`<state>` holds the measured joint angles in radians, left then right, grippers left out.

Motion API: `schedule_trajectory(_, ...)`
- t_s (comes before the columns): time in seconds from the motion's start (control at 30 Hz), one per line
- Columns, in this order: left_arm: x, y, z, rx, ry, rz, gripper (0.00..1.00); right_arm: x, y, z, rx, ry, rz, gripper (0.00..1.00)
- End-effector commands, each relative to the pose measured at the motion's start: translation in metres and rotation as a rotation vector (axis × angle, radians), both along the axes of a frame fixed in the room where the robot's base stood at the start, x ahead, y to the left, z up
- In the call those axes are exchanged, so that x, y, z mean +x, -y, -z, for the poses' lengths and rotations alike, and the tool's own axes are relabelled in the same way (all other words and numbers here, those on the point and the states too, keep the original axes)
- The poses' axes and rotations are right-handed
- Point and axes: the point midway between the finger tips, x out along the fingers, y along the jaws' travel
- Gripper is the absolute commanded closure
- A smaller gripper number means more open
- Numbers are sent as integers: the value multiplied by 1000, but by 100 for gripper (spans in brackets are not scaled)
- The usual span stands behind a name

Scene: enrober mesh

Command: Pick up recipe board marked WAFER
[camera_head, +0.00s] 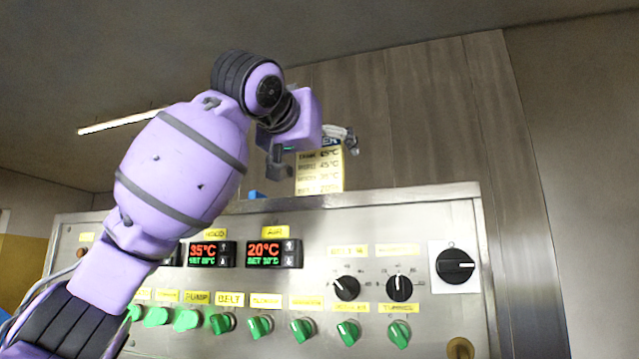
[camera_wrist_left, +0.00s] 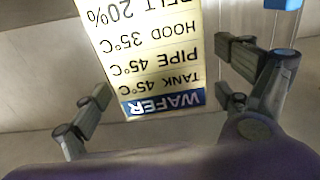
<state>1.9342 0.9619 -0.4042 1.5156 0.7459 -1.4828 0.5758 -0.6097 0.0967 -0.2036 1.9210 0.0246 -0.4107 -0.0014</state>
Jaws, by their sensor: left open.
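The recipe board marked WAFER (camera_head: 320,177) is a pale yellow card with a blue header, standing upright on top of the steel control cabinet in the head view. In the left wrist view the board (camera_wrist_left: 150,55) appears upside down, with WAFER readable on its blue band. My left gripper (camera_head: 312,150) is at the board's top edge in the head view, partly covering the header. In the left wrist view its fingers (camera_wrist_left: 163,88) are spread apart, one on each side of the board, with visible gaps. My right gripper is not in view.
The control cabinet (camera_head: 405,202) has displays, green knobs and black dials on its front, below my left arm. A small blue object (camera_head: 255,194) lies on its top left of the board; a blue piece (camera_wrist_left: 284,4) shows in the wrist view. A panelled wall (camera_head: 420,110) stands behind.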

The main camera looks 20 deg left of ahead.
Motion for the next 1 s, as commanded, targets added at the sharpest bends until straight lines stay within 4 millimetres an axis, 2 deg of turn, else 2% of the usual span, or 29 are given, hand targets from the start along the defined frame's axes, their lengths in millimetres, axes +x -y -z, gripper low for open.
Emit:
schedule_trajectory(0.1,0,0,0,0,0,0,6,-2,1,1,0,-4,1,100)
schedule_trajectory(0.67,0,0,0,0,0,0,80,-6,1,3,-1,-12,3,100)
schedule_trajectory(1.0,-1,0,-6,0,3,1,80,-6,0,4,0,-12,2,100)
